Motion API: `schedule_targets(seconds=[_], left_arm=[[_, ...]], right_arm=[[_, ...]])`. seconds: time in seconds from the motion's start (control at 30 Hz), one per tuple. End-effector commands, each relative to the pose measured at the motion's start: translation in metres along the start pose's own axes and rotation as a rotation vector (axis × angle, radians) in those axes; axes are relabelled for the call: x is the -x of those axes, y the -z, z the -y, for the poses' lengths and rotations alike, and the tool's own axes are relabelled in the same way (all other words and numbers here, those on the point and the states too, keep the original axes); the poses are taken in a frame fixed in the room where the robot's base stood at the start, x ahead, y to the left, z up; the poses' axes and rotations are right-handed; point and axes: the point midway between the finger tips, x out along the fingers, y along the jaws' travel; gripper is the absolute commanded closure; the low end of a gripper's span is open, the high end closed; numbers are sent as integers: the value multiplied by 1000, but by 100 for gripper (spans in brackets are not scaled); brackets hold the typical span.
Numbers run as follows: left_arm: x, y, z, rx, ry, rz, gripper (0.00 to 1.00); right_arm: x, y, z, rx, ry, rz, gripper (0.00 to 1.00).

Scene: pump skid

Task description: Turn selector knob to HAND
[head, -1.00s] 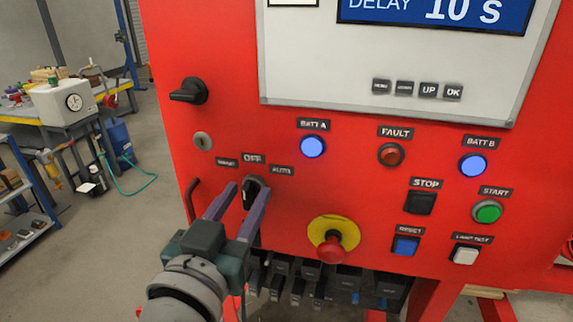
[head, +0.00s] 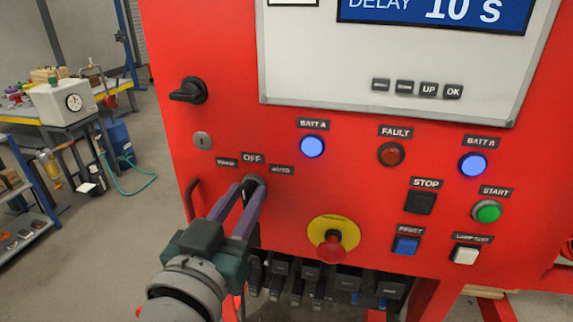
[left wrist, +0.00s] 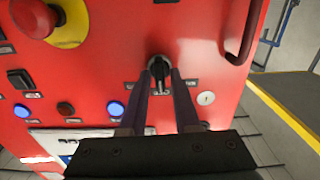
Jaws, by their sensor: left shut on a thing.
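The black selector knob (head: 250,186) sits on the red panel under the OFF label (head: 252,158). A small label that I cannot read clearly (head: 226,162) is at its upper left, and an AUTO label (head: 281,169) is at its upper right. My left gripper (head: 248,190) reaches up from below and is shut on the knob, one purple finger on each side. The left wrist view shows the knob (left wrist: 158,66) between the fingertips (left wrist: 161,78), its grip lying roughly in line with the fingers. The fingers partly hide the knob in the head view. My right gripper is not in view.
A yellow-and-red emergency stop (head: 333,240) stands out to the right of the gripper. A key lock (head: 202,141) and a black rotary handle (head: 189,91) are at upper left. Lit BATT A (head: 313,146) is at upper right.

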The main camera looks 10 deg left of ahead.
Motion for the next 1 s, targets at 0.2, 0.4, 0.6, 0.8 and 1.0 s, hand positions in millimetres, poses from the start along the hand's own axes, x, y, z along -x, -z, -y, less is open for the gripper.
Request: schedule_targets(seconds=[0.2, 0.4, 0.6, 0.8, 1.0], left_arm=[[0, 0, 0, 119, 0, -1, 100], [0, -1, 1, 291, 1, -2, 100], [0, -1, 2, 473, 0, -3, 100], [0, -1, 2, 633, 0, -2, 100], [0, -1, 2, 751, 0, -2, 100]], right_arm=[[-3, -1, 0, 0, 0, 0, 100], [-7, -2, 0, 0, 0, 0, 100], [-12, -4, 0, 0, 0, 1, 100], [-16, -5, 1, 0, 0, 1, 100], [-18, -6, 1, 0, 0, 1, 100]])
